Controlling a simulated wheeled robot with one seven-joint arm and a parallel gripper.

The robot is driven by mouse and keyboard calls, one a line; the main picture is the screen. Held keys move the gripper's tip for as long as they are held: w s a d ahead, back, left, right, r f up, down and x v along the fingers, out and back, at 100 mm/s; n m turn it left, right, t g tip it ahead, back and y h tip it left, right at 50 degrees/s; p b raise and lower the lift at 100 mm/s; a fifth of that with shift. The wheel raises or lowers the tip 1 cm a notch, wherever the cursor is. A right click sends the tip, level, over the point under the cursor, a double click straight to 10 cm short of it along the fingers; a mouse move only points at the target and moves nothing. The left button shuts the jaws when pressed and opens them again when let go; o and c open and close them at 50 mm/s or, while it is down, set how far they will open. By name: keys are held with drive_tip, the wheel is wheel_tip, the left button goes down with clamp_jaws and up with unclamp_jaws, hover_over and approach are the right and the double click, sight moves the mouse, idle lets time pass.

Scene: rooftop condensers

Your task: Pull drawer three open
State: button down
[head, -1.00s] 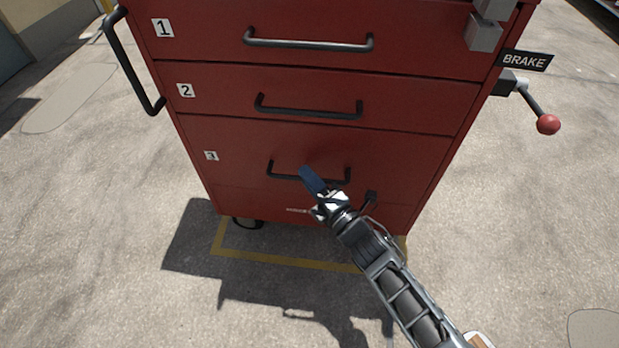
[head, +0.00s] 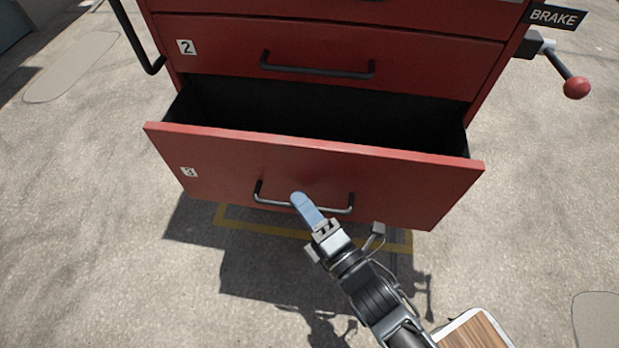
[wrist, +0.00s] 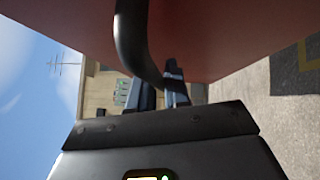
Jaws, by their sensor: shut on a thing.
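Drawer three (head: 250,160), with a red front and a small "3" label at its left, stands out from the red cabinet. Its dark inside shows behind the front and looks empty where visible. In the wrist view the handle (wrist: 130,35) curves down to the fingers (wrist: 160,92). The handle's stretch behind the fingers is hidden in the head view.
Drawer two (head: 340,55) above is shut. A brake lever with a red knob (head: 577,88) sticks out at the cabinet's right, under a BRAKE sign (head: 553,16). A yellow line (head: 290,230) marks the ground below. The concrete around is clear.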

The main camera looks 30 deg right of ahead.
drive_tip(key=s+a, duration=0.3)
drive_tip(key=s, duration=0.2)
drive_tip(key=shift+a, duration=0.35)
drive_tip(key=c, duration=1.2)
unclamp_jaws()
drive_tip(key=shift+s, duration=0.1)
drive_tip(key=p+v, duration=0.1)
drive_tip(key=v, duration=0.6)
drive_tip(key=shift+s, duration=0.4)
drive_tip(key=shift+f, duration=0.1)
